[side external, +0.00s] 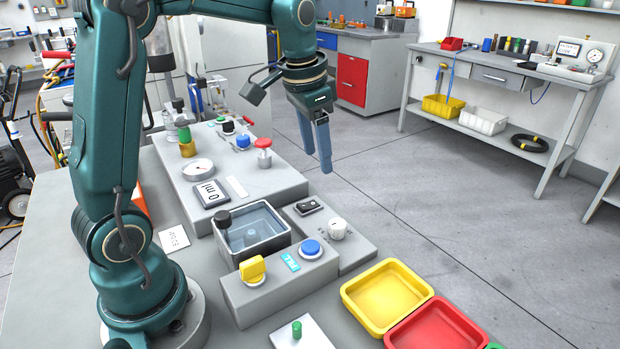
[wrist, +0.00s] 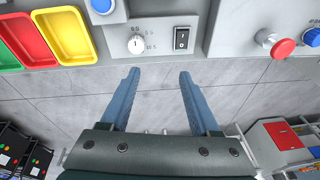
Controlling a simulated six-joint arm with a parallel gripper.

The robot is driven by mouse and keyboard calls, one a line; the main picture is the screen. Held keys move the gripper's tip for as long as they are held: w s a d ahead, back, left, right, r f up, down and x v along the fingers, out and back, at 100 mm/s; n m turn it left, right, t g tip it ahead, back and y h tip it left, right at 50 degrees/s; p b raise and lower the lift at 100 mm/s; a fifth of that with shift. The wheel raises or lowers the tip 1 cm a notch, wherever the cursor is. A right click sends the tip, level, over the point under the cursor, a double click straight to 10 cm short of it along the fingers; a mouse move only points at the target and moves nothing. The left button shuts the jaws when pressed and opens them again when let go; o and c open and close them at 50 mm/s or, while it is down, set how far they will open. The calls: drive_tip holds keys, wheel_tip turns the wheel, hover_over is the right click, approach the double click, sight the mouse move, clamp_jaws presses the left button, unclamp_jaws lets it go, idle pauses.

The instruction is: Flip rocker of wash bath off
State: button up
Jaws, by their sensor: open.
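The wash bath (side external: 268,216) is an open metal basin of clear liquid set in a grey housing. A small black rocker (side external: 309,206) sits on the housing beside the bath, behind a white dial (side external: 337,229). In the wrist view the rocker (wrist: 182,39) is at the top, right of the dial (wrist: 136,42). I cannot tell which side of it is pressed. My gripper (side external: 326,168) is empty and points down, well above the rocker and apart from it. Its two blue fingers (wrist: 159,72) are spread in the wrist view, with floor between them.
A blue button (side external: 311,247) and a yellow knob (side external: 252,269) stand in front of the bath. A red-topped knob (side external: 264,150) rises behind the rocker. Yellow (side external: 347,293) and red (side external: 395,340) trays lie at the front right. The air around my gripper is clear.

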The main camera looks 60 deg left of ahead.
drive_tip(key=s+d+n+t, duration=0.1)
drive_tip(key=s+d+n, duration=0.1)
drive_tip(key=s+d, duration=0.2)
drive_tip(key=s+d+r+n+t, duration=0.1)
drive_tip(key=s+d+n+t, duration=0.1)
drive_tip(key=s, duration=0.8)
drive_tip(key=shift+d+r+n+h, duration=0.35)
drive_tip(key=shift+d+n, duration=0.25)
drive_tip(key=shift+d, duration=0.65)
drive_tip(key=shift+f, duration=0.1)
drive_tip(key=f+m, duration=0.1)
drive_tip(key=m, duration=0.1)
drive_tip(key=s+f+m, duration=0.1)
drive_tip(key=shift+f+m, duration=0.2)
drive_tip(key=shift+m, duration=0.2)
